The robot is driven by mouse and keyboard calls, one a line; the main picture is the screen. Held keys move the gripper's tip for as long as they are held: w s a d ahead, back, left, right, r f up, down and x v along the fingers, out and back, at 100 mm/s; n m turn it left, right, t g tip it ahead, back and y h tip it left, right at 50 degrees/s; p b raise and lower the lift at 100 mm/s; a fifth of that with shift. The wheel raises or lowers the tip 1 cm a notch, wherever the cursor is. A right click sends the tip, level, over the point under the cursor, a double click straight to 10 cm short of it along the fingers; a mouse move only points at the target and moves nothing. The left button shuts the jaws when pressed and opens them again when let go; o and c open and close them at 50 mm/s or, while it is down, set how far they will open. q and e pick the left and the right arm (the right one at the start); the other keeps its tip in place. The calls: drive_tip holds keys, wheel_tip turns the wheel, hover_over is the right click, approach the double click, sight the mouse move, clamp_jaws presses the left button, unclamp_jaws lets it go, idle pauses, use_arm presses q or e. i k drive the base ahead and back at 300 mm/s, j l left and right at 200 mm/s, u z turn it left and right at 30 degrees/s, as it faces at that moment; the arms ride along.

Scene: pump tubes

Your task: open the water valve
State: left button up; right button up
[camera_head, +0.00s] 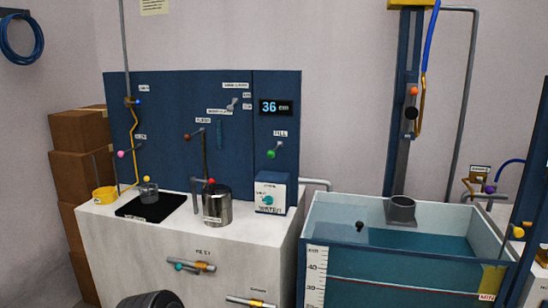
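I cannot tell for sure which handle is the water valve, as most labels are too small to read. A lever with a green knob (271,154) sits on the blue back panel under a label that seems to read FILL. A second yellow-orange valve (250,302) is lower on that front, cut by the bottom edge. A lever with a purple knob (490,189) is at a pipe right of the water tank (316,218). Neither gripper shows.
A display (276,107) reads 36. Blue posts stand behind and right of the tank. Cardboard boxes (80,178) are stacked left.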

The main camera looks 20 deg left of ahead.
sight(268, 200)
drive_tip(key=i+j+z, duration=0.1)
drive_tip(key=j, duration=0.4)
drive_tip(key=i+j+z, duration=0.15)
drive_tip(key=j, duration=0.4)
drive_tip(key=i+j+z, duration=0.1)
drive_tip(key=j, duration=0.4)
drive_tip(key=i+j+z, duration=0.15)
drive_tip(key=j, duration=0.4)
drive_tip(key=k, duration=0.05)
